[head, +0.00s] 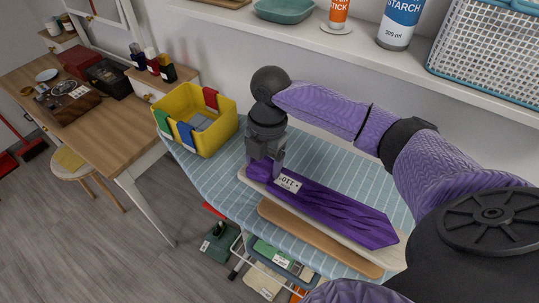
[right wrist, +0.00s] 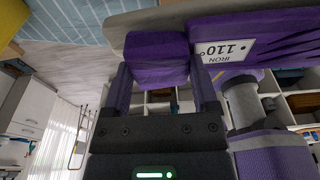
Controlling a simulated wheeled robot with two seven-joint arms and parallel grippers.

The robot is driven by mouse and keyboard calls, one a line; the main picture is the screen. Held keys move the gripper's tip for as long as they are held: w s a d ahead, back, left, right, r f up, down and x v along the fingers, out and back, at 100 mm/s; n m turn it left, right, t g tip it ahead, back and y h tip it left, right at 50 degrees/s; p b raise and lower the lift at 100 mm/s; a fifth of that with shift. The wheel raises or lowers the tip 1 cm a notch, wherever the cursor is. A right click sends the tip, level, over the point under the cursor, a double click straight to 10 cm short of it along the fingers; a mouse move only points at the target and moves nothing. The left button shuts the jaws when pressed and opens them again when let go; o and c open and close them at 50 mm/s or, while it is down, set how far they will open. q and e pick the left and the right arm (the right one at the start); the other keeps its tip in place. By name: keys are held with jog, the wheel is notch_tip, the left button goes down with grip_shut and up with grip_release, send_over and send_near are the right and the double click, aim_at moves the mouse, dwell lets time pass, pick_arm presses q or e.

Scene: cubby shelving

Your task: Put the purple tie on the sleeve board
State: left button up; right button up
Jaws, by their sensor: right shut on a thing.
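The purple tie (head: 340,212) lies along the top of the sleeve board (head: 398,262), with a white label near its knot end. The sleeve board has a pale top over a tan wooden base and stands on the ironing board. My right gripper (head: 262,172) points down at the tie's left end and is shut on it. In the right wrist view, the tie's purple end (right wrist: 156,58) sits between the fingers, with the label reading 110° beside it. The pale board edge (right wrist: 150,20) shows behind. I cannot tell whether the gripped end touches the board. My left gripper is out of view.
The blue striped ironing board (head: 215,180) carries a yellow bin (head: 222,133) of coloured cloths left of my gripper. A shelf (head: 300,42) behind holds a teal dish (head: 284,10), a starch can (head: 399,25) and a white basket (head: 490,55). A wooden table (head: 100,125) stands left.

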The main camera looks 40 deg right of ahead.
jog(key=shift+f, duration=0.8)
jog(key=o, duration=1.1)
jog(key=shift+o, duration=0.2)
notch_tip(320, 180, up, 12)
jog(key=d+p, duration=0.1)
jog(key=p, duration=0.1)
jog(key=shift+w+d+p, duration=0.35)
jog(key=shift+w+p, duration=0.05)
